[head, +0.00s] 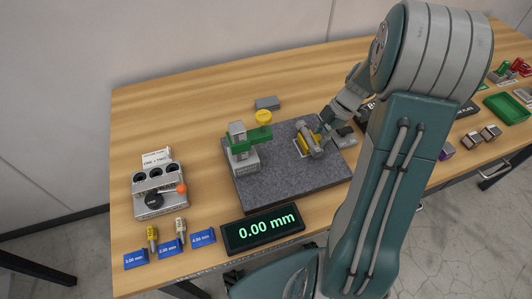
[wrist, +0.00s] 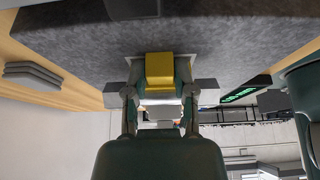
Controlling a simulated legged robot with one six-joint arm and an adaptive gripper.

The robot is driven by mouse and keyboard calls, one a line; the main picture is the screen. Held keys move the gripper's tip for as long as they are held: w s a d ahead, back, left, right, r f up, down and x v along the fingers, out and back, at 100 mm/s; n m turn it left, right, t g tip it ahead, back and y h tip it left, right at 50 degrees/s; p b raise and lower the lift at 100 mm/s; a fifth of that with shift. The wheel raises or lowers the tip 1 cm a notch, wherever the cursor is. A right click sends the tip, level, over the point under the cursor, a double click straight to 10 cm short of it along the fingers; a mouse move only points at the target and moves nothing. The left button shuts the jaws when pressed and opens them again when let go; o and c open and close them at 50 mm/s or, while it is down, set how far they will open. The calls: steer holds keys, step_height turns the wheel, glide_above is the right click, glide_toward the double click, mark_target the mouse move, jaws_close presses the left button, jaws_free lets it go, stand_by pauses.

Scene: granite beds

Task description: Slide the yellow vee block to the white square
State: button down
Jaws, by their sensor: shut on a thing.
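My gripper (head: 322,131) reaches in from the right rear. In the wrist view, the yellow block (wrist: 159,70) sits between my two fingers, which are shut on it. White strips of the square (wrist: 131,73) show beside the block there.
A display (head: 262,228) reading 0.00 mm stands in front. A grey holder (head: 158,187) is at left. A grey slab (head: 267,103) lies behind. The plate's front middle is clear.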

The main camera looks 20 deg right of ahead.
steer(key=c, duration=0.5)
jaws_free()
steer(key=shift+v, duration=3)
steer(key=v, duration=1.2)
steer(key=s+a+r+m+t+h, duration=0.15)
steer(key=a+m, duration=0.25)
steer(key=a, duration=0.4)
steer(key=s+a+r+m+h, duration=0.2)
steer(key=s+a+r+m, duration=0.15)
steer(key=a, duration=0.35)
steer(key=s+a+m+t, duration=0.1)
steer(key=s+a+m, duration=0.2)
steer(key=s+a+f+m+t+h, duration=0.1)
steer(key=s+a+m, duration=0.2)
steer(key=m, duration=0.1)
steer(key=s+a+f+m+t, duration=0.1)
steer(key=s+a+m+t, duration=0.1)
steer(key=s+a+m, duration=0.1)
steer(key=shift+a+f+m+h, duration=0.15)
steer(key=shift+a+m+h, duration=0.1)
steer(key=shift+h, duration=0.1)
